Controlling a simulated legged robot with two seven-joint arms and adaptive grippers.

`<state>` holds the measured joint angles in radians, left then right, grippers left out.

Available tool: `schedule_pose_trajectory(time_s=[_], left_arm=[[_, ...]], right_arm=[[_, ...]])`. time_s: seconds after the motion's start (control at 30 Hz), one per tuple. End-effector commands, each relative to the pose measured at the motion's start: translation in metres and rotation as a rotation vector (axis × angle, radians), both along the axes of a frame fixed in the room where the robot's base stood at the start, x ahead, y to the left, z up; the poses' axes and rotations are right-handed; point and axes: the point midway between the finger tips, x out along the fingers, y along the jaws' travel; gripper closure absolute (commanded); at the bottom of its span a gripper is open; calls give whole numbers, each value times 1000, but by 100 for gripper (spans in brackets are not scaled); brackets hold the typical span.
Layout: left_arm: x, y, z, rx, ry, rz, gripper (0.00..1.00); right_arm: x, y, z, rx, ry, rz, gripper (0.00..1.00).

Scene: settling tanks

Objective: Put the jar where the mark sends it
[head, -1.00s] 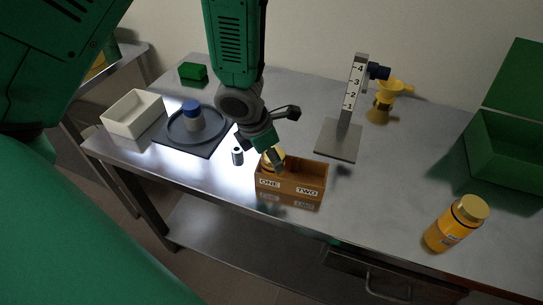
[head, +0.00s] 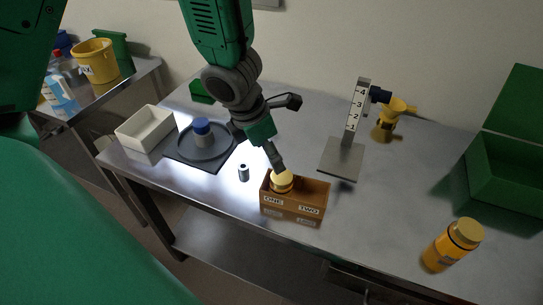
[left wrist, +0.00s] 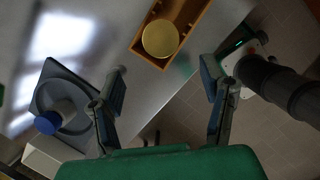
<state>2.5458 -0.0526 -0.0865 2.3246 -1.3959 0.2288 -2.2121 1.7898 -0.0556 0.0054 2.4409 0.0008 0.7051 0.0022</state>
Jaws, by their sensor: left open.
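A jar with a gold lid (head: 282,182) stands in the compartment labelled ONE of a wooden box (head: 294,212); its sides are mostly hidden. The compartment labelled TWO looks empty. In the left wrist view the gold lid (left wrist: 160,39) shows inside the box (left wrist: 190,18), beyond my fingertips. My left gripper (head: 284,132) is open and empty, just above and behind the jar; its spread fingers also show in the left wrist view (left wrist: 163,80). A second, orange jar with a gold lid (head: 452,245) stands at the table's right front; its label is unreadable. My right gripper is out of view.
A numbered post on a metal plate (head: 341,158) and a yellow funnel-topped item (head: 386,124) stand behind. A dark tray (head: 178,152) holds a blue-capped item; a white bin (head: 143,130), small cylinder (head: 243,172) and green crate (head: 505,190) also stand here.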

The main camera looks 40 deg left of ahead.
Motion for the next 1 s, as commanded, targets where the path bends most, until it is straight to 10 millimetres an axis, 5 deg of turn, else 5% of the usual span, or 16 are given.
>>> schedule_pose_trajectory(time_s=[0.27, 0.43, 0.57, 0.7, 1.0], left_arm=[[-4, 6, 14, -7, 3, 5, 35], [-20, -1, -13, -115, 91, 270, 35], [-47, -18, -55, -276, 254, 814, 35], [-82, -34, -103, -406, 421, 1540, 35], [-161, -24, -179, -525, 400, 2957, 35]], right_arm=[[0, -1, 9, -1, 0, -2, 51], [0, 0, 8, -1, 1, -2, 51], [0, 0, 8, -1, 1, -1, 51], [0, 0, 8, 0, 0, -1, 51], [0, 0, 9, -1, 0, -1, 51]])
